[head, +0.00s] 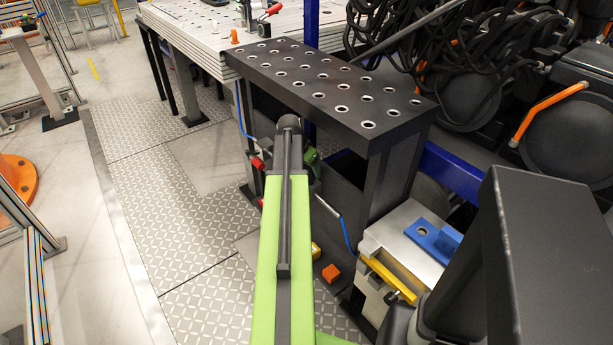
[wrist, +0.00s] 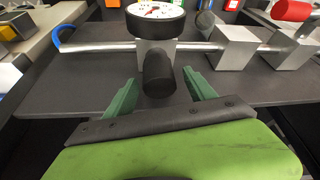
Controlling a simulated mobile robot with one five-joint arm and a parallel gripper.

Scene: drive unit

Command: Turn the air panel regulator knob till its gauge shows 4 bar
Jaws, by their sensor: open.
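The black regulator knob (wrist: 158,76) sticks out toward me from a grey block in the wrist view. The round gauge (wrist: 156,13) with a black rim and white dial sits just above it. The dial's top is cut off and the reading is too small to tell. My gripper (wrist: 161,84) is open, with one green finger on each side of the knob. I see a gap between the knob and each finger. In the head view my arm hides the knob and gauge, and only a little green of my gripper (head: 311,160) shows.
A silver pipe (wrist: 95,47) runs across the panel to more grey blocks (wrist: 233,47) at right, below a red handle (wrist: 292,10). A black perforated table (head: 330,82) stands over the panel. An orange block (head: 331,273) lies on the floor. Patterned floor at left is clear.

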